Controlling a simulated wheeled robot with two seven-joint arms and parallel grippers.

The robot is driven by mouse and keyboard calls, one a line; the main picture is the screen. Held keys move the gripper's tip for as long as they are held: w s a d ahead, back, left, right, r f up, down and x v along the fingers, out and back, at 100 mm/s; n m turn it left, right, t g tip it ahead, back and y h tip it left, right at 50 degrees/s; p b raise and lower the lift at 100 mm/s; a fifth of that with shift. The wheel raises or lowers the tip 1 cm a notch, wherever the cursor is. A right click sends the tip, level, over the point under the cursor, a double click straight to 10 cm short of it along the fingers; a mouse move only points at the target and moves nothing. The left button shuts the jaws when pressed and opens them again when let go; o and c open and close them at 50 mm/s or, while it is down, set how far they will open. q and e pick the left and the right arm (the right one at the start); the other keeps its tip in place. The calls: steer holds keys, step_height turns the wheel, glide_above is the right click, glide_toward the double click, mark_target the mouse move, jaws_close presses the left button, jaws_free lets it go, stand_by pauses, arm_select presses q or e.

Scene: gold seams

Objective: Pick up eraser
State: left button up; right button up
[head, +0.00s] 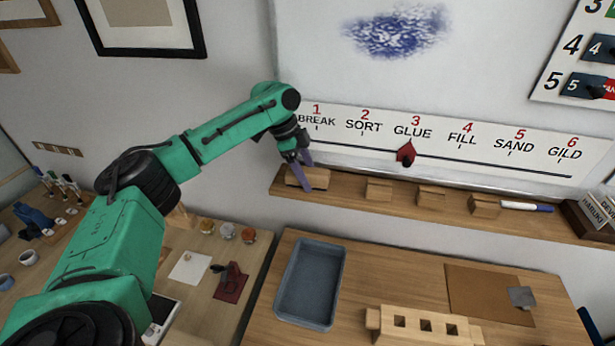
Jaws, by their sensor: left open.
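A wide, tan wooden block (318,180), which looks like the eraser, lies at the left end of the wooden ledge below the whiteboard. My left gripper (305,176) is over this block, with its purple fingers open and pointing down. One finger crosses in front of the block and hides part of it. I cannot tell whether the fingers touch it. My right gripper is not in view.
The ledge (340,186) also carries several small wooden blocks (378,190) and a blue-capped marker (527,207). A printed strip with a red pointer (405,154) runs just above. Below is a table with a grey tray (335,290) and a slotted wooden block (420,326).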

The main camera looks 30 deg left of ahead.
arm_select(q)
steer(key=shift+f, duration=0.2)
stand_by(0.3)
steer(key=c, duration=1.2)
steer(key=shift+r, duration=0.1)
steer(key=shift+r, duration=0.15)
steer(key=shift+s+b, duration=0.1)
steer(key=shift+b, duration=0.65)
steer(key=r+b, duration=0.1)
steer(key=r, duration=0.1)
steer(key=r+b, duration=0.1)
steer(key=r, duration=0.1)
steer(key=s+r+b, duration=0.1)
steer(key=r, duration=0.1)
steer(key=shift+d+r+b, duration=0.15)
steer(key=shift+r+b, duration=0.05)
steer(key=shift+b, duration=0.2)
steer(key=s+d+b, duration=0.1)
steer(key=s+b, duration=0.2)
steer(key=s, duration=0.3)
steer(key=s+d+b, duration=0.2)
steer(key=s, duration=0.4)
steer(key=s+d+b, duration=0.1)
steer(key=s+b, duration=0.2)
steer(key=s, duration=0.3)
steer(key=shift+s+d+r+b, duration=0.15)
steer(key=shift+d+r+b, duration=0.15)
steer(key=shift+d+r, duration=0.05)
